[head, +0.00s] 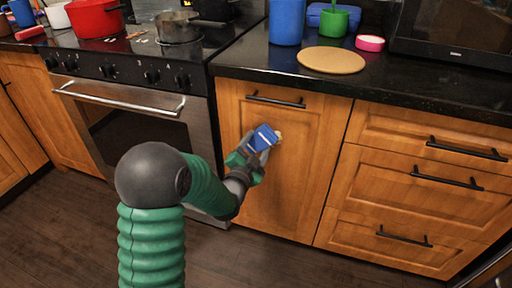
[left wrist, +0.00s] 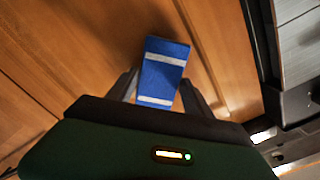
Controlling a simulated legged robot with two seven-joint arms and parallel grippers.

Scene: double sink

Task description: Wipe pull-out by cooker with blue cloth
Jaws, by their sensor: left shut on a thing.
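The pull-out (head: 290,185) is a tall wooden front with a black bar handle (head: 275,100), right of the cooker (head: 140,110); it is closed. My left gripper (head: 257,147) is in front of its upper middle part, below the handle. It is shut on the blue cloth (head: 264,137), which has pale stripes. In the left wrist view the cloth (left wrist: 163,72) stands out between the fingers against the wooden front (left wrist: 110,40). I cannot tell for sure whether the cloth touches the wood. A small pale spot (head: 278,134) shows beside the cloth. My right gripper is not in view.
Wooden drawers (head: 420,190) with black handles are at the right. The dark worktop (head: 450,100) above holds a round board (head: 332,60), a blue container (head: 286,22), a green cup (head: 334,22) and a pink bowl (head: 370,43). A red pot (head: 95,18) and a saucepan (head: 178,26) stand on the cooker.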

